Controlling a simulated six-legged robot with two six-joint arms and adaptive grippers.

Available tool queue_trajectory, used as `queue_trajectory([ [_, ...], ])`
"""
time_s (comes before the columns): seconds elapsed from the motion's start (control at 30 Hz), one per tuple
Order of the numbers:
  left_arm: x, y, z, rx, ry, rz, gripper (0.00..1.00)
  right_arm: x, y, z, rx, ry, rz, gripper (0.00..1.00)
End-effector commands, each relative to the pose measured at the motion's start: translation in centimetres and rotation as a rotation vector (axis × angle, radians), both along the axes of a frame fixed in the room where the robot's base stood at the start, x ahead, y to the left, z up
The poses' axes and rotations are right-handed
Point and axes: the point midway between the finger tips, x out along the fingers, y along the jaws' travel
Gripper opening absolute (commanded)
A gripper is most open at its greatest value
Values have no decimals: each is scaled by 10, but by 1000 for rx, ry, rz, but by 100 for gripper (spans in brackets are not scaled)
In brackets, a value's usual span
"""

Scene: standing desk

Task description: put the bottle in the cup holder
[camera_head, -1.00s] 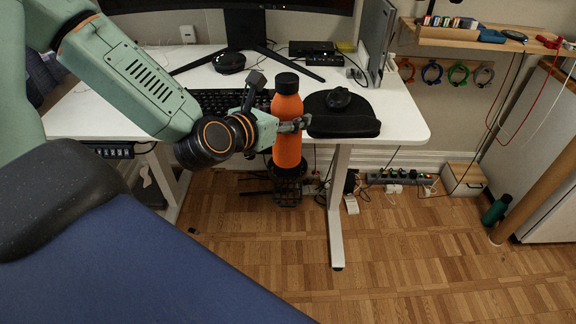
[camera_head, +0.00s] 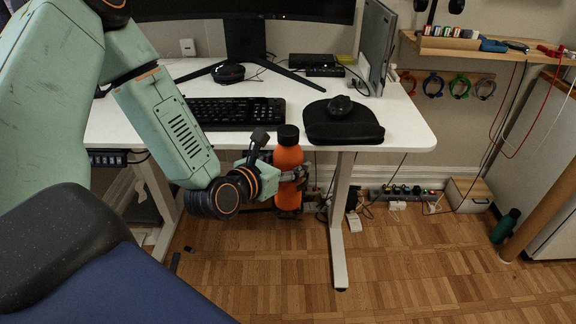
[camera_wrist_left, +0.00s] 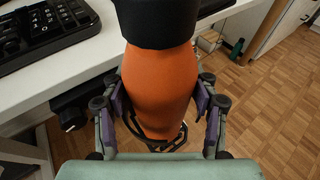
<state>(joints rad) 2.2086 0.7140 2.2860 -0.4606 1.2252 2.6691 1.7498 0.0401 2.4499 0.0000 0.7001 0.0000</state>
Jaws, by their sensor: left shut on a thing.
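An orange bottle (camera_head: 288,160) with a black cap stands upright just in front of the desk's front edge. My left gripper (camera_head: 290,176) is shut on it, with a finger on each side of the body. In the left wrist view the bottle (camera_wrist_left: 160,85) fills the middle, between the purple-padded fingers of my gripper (camera_wrist_left: 160,103). The dark wire cup holder (camera_wrist_left: 165,141) shows around the bottle's lower part. In the head view it is mostly hidden behind the bottle and gripper, so I cannot tell whether the bottle rests on its bottom. My right gripper is not in view.
The white desk (camera_head: 410,125) holds a keyboard (camera_head: 236,112) and a black pad with a mouse (camera_head: 343,122). The desk leg (camera_head: 339,225) stands right of the bottle. A power strip (camera_head: 405,192) and a green bottle (camera_head: 506,226) are on the floor. The floor in front is clear.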

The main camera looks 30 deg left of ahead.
Motion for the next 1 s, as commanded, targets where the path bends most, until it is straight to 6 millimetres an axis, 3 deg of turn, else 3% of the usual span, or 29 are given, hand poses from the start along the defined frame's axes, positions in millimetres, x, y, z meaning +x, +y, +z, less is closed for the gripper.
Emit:
queue_trajectory([
  [0.3, 1, 0, -1, 0, -5, 1, 0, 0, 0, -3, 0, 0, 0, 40],
  [0.33, 0, 0, -2, -1, 1, 1, 60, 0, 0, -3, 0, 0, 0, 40],
  [0.5, 0, 0, -1, 0, 1, 1, 75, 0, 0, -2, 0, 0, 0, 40],
  [0.6, 0, 0, -1, 0, 1, 1, 82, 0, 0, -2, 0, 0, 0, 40],
  [1.0, 0, 0, 2, 0, 1, 0, 82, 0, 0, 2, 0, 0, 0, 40],
])
